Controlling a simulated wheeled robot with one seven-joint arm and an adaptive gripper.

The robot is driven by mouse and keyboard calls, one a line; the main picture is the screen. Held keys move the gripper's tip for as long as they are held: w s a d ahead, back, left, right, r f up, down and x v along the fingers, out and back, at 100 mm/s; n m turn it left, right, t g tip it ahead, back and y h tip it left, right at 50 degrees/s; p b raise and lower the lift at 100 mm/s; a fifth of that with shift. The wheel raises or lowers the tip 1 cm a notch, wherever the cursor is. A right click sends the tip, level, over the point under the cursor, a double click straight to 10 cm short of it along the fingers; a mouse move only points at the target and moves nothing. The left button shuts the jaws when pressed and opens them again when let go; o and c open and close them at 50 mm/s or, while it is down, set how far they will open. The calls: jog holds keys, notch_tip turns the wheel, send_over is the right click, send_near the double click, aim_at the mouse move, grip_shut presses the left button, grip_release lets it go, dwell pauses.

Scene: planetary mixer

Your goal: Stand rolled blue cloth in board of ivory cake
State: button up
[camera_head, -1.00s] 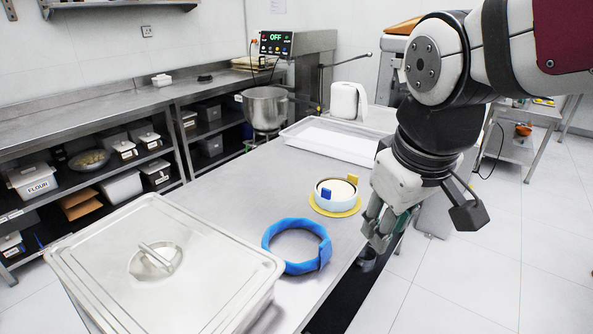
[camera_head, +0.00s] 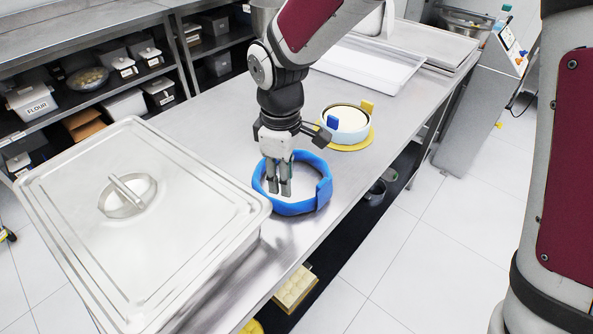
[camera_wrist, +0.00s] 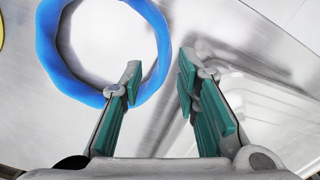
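The rolled blue cloth (camera_head: 322,192) lies as a ring on the steel table; it also shows at upper left in the wrist view (camera_wrist: 48,50). The ivory cake (camera_head: 346,119) sits on a round yellow board (camera_head: 357,146) farther back, with a blue tab and a yellow tab at its rim. My gripper (camera_head: 279,191) points down over the cloth ring.
A large lidded steel container (camera_head: 60,190) stands at the table's left front. A white tray (camera_head: 385,75) lies behind the cake. The table's right edge runs close beside the ring and the board. Bare table (camera_head: 200,115) lies left of my arm.

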aim_at(285, 203)
jog(key=shift+s+f+p, duration=0.2)
jog(key=shift+f+p, duration=0.15)
jog(key=shift+f, duration=4.05)
grip_shut()
